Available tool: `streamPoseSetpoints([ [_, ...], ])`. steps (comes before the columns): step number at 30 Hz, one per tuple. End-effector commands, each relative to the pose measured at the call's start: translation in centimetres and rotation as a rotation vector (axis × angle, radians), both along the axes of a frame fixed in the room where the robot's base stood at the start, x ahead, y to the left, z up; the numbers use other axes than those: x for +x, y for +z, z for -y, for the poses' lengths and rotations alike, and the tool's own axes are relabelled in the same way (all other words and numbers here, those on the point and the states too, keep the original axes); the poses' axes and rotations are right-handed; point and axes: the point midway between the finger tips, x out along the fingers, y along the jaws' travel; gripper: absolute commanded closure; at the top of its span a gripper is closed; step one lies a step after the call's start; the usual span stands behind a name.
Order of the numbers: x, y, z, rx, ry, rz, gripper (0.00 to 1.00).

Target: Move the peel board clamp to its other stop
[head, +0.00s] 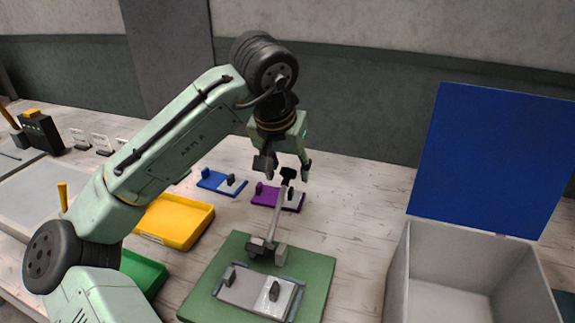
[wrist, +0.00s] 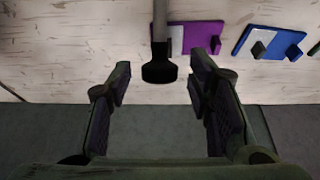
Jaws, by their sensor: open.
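The peel board (head: 318,262) is a green plate near the front of the bench. Its clamp has a grey lever (head: 277,217) that rises from a pivot block at the board's back edge and leans away toward the wall. The lever ends in a black knob (head: 288,174), which also shows in the wrist view (wrist: 159,73). My gripper (head: 286,168) is open and empty, pointing down at the knob. In the wrist view the knob appears between the two fingertips (wrist: 162,74), apart from both. How their heights compare is hard to tell.
A grey plate with a white part (head: 243,287) lies on the board. Purple (head: 265,195) and blue (head: 213,181) plates lie behind. A yellow tray (head: 172,238) and a green tray (head: 150,274) are left. An open grey bin (head: 402,270) with a raised blue lid (head: 490,160) stands right.

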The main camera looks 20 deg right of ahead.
Motion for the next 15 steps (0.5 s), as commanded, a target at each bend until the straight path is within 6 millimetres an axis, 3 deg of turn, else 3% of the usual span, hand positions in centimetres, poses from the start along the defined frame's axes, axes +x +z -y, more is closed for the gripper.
streamPoseSetpoints([
  [5, -0.01, 0.0, -0.01, 0.0, 0.0, 0.0, 0.53],
  [15, -0.01, 0.03, -0.01, 0.0, 0.0, 0.0, 0.75],
])
